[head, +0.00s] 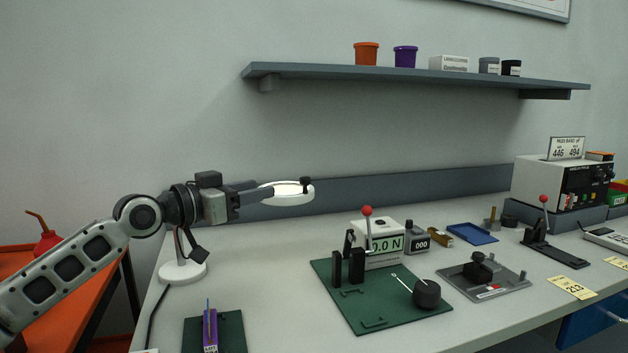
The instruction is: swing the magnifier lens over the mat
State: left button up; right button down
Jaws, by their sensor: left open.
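The magnifier has a white round base (183,272) at the bench's left end and a white ring-shaped lens head (290,197) with a dark knob on its far end. The lens head shows against the grey back panel, up and left of the large green mat (385,309) in the picture. My left gripper (262,191) is open, its fingers at the near left edge of the lens head. Whether they touch it I cannot tell. My gripper and wrist hide part of the magnifier's arm. My right gripper is out of view.
A smaller green mat (232,330) with a purple item lies front left. A grey plate fixture (504,282) is to the right. A shelf (420,78) hangs above.

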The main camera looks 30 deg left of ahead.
aim_at(301, 180)
pick_arm(q)
jog(key=p+x, duration=0.5)
jog(key=x, duration=0.9)
jog(key=shift+w, duration=0.4)
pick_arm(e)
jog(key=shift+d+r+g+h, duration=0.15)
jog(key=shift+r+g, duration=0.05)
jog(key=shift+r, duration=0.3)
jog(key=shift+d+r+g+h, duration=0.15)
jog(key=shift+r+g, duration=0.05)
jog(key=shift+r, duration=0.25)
pick_arm(q)
grip_shut()
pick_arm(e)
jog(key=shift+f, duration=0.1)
